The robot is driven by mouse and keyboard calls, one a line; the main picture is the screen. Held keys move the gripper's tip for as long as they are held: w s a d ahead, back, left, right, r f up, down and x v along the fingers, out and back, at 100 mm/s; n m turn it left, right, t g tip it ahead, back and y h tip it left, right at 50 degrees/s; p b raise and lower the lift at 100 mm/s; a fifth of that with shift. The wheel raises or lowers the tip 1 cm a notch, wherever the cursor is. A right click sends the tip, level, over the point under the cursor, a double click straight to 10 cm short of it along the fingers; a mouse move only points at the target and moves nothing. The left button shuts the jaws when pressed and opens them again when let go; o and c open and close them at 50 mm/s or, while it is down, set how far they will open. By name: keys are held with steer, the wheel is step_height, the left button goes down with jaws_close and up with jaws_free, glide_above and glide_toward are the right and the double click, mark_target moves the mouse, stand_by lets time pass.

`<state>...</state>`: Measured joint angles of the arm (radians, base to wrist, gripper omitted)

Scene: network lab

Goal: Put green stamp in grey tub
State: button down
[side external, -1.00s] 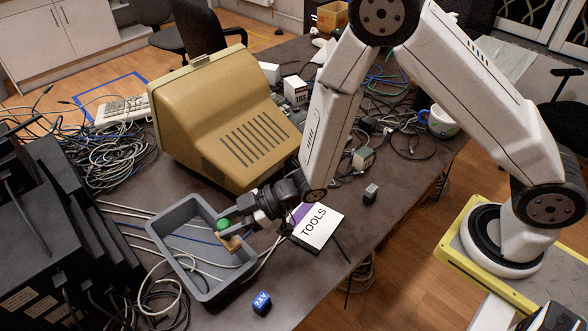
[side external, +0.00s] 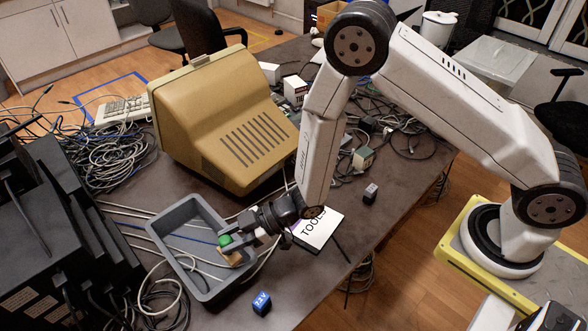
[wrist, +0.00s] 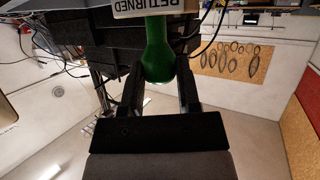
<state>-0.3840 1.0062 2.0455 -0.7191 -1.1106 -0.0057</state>
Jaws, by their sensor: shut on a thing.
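The green stamp has a round green knob (side external: 225,240) and a tan block below it, in the side view. My gripper (side external: 231,242) is shut on it, over the right part of the grey tub (side external: 165,252). The stamp appears within the tub's rim in the picture; I cannot tell whether its block touches the tub floor. In the wrist view, the green handle (wrist: 158,55) sits between the two fingers of my gripper (wrist: 160,85), with a pale block marked RETURNED (wrist: 150,8) at the top edge. The tub is not recognisable there.
A blue-topped cube (side external: 262,302) stands right of the tub, and a TOOLS card (side external: 320,230) lies behind my wrist. A beige monitor (side external: 222,120) stands behind the tub. Black equipment (side external: 50,235) and loose cables are at the left. A small dark cube (side external: 370,193) stands right.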

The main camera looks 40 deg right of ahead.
steer(key=shift+f, duration=0.1)
steer(key=shift+f, duration=1.65)
steer(key=shift+f, duration=0.6)
steer(key=shift+c, duration=1.6)
jaws_free()
steer(key=shift+r, duration=0.1)
steer(key=shift+r, duration=0.55)
steer(key=v, duration=1.2)
